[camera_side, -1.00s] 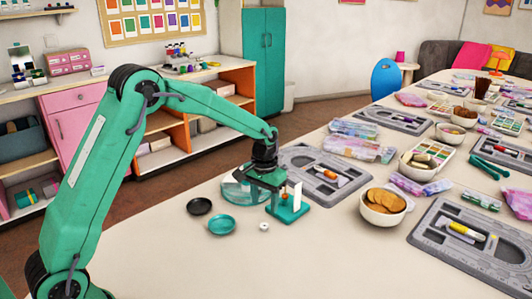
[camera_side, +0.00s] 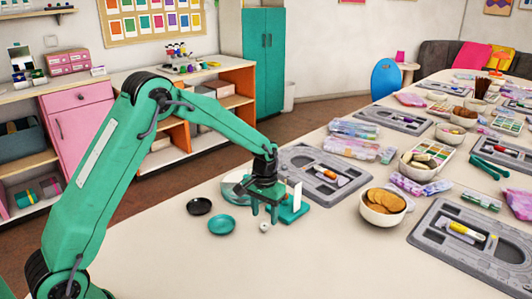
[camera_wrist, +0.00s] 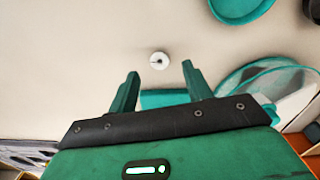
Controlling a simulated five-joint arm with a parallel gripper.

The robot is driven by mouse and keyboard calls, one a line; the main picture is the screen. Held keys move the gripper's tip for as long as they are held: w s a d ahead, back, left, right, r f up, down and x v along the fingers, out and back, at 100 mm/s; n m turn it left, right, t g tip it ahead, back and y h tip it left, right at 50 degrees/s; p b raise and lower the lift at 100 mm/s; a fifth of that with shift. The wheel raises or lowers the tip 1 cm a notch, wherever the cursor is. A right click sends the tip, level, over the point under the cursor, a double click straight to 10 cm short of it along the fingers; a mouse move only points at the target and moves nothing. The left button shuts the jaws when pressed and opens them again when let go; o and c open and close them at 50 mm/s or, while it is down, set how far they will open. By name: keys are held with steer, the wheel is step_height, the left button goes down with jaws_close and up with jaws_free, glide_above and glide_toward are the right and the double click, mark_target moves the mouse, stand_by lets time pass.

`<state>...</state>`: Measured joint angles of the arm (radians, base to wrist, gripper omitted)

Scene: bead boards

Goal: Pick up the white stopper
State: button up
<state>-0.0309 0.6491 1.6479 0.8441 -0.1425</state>
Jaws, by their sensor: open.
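The white stopper (camera_side: 264,227) is a small white piece with a dark centre, lying on the pale table in front of the teal stand. In the wrist view the white stopper (camera_wrist: 159,60) lies ahead of and between the two fingers, apart from both. My gripper (camera_side: 264,218) points down close above and behind the stopper in the side view. It also shows in the wrist view (camera_wrist: 160,80), with its two green fingers apart and nothing between them.
A teal dish (camera_side: 222,225) and a black dish (camera_side: 199,206) lie left of the stopper. A teal stand with a white upright plate (camera_side: 292,209) is just right of my gripper. A grey bead board (camera_side: 327,172) lies behind. The table front is clear.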

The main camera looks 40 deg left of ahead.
mark_target(264, 227)
steer(key=shift+f, duration=1.7)
steer(key=c, duration=1.1)
